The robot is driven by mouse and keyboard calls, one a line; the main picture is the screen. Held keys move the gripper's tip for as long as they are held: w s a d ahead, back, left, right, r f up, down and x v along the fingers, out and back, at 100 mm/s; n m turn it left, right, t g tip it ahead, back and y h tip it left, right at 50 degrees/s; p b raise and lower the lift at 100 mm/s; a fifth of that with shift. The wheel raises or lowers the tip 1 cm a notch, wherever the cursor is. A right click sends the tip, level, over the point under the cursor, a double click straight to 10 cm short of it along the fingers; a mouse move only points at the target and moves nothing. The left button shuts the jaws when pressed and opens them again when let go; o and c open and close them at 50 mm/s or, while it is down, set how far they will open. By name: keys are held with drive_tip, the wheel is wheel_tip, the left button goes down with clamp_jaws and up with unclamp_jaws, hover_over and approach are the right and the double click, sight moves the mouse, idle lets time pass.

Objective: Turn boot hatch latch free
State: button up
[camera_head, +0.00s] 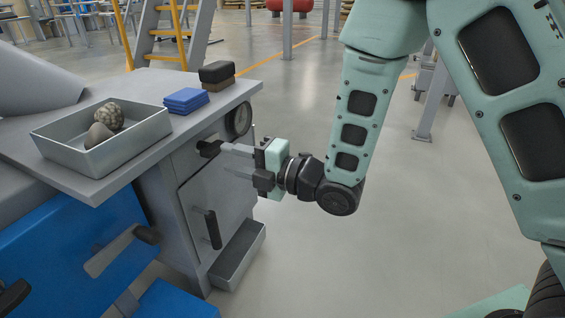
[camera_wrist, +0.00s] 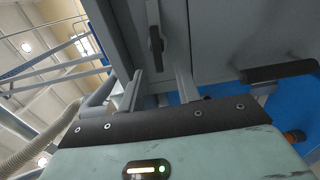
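The grey boot hatch door (camera_head: 205,190) is closed on the front of the grey cabinet. A black latch handle (camera_head: 208,148) sits near its top edge; in the wrist view it is a dark upright grip (camera_wrist: 155,42). My gripper (camera_head: 227,160) reaches in from the right, its two fingers pointing at the latch. In the wrist view its fingers (camera_wrist: 159,74) are spread apart, with the latch ahead of the gap between them. I see nothing held; contact with the latch cannot be told. A longer black pull handle (camera_head: 213,228) is lower on the door.
A round gauge (camera_head: 238,119) is just above my gripper. The worktop above holds a grey tray (camera_head: 65,158) with two stones, blue pads (camera_head: 186,100) and dark blocks (camera_head: 217,75). A grey trough (camera_head: 238,257) lies below the door.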

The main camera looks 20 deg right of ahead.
drive_tip(key=p+v, duration=1.1)
drive_tip(key=shift+d, duration=0.2)
drive_tip(key=shift+s, duration=0.1)
